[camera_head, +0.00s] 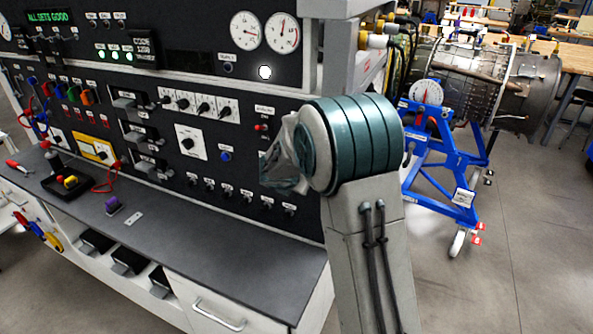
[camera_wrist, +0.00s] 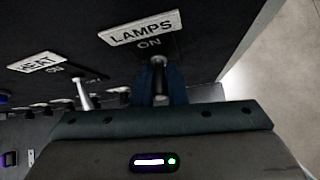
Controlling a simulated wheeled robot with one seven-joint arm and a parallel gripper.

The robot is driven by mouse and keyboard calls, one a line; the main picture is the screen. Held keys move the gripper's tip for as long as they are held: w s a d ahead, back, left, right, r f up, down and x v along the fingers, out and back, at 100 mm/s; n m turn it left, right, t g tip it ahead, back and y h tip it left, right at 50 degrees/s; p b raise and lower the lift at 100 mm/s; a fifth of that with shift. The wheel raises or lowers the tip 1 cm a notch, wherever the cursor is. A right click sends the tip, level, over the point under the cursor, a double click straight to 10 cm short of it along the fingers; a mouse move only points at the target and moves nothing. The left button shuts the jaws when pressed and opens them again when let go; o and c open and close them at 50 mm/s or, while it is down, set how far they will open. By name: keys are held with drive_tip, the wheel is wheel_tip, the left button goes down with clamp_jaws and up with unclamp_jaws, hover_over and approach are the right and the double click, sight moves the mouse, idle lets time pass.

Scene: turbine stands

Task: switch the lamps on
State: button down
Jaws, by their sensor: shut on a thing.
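The LAMPS label (camera_wrist: 141,28), with ON printed below it, is on the dark panel in the wrist view. The lamps switch (camera_wrist: 157,62) is a small metal toggle just below the word ON. My gripper (camera_wrist: 160,88) is shut on this toggle, with its dark blue fingers on either side of it. The fingers hide part of the lever, and I cannot tell which way it is set. In the head view my arm hides both the gripper and the lamps switch.
The HEAT switch (camera_wrist: 83,95) is close to the left of my fingers, under its HEAT label (camera_wrist: 40,62). The grey bench top (camera_head: 200,235) lies below the panel. A blue wheeled stand (camera_head: 445,175) bears an engine (camera_head: 470,80) at the right.

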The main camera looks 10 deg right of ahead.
drive_tip(key=shift+g+y+p, duration=0.3)
drive_tip(key=shift+g+p, duration=0.1)
drive_tip(key=shift+p, duration=0.95)
drive_tip(key=c, duration=1.5)
unclamp_jaws()
drive_tip(key=shift+o, duration=0.2)
drive_tip(key=shift+r, duration=0.1)
drive_tip(key=v, duration=1.3)
drive_tip(key=shift+s+r, duration=0.25)
drive_tip(key=shift+r, duration=0.05)
